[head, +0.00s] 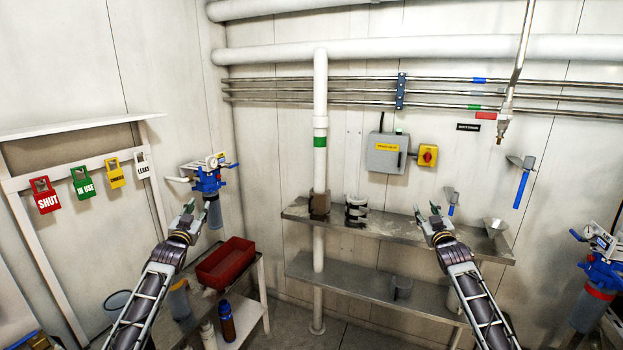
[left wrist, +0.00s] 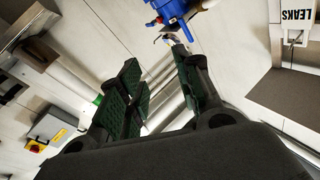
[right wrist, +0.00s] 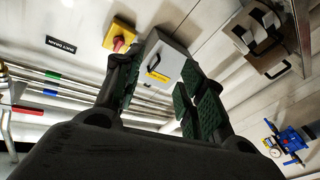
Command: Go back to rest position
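My left gripper (head: 197,213) is raised in front of the left corner, near the blue filter unit (head: 208,180) with its gauge. In the left wrist view its fingers (left wrist: 160,90) are apart with nothing between them. My right gripper (head: 428,217) is raised in front of the metal wall shelf (head: 385,229). In the right wrist view its fingers (right wrist: 160,95) are apart and empty, with the grey electrical box (right wrist: 166,62) behind them. Neither gripper visibly touches anything.
A red tray (head: 226,262) sits on a small side table at the left, with bottles (head: 227,320) below. Coloured tags (head: 82,182) hang on the left rack. A second blue filter unit (head: 598,270) stands at the right. A pipe (head: 320,150) runs down the middle.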

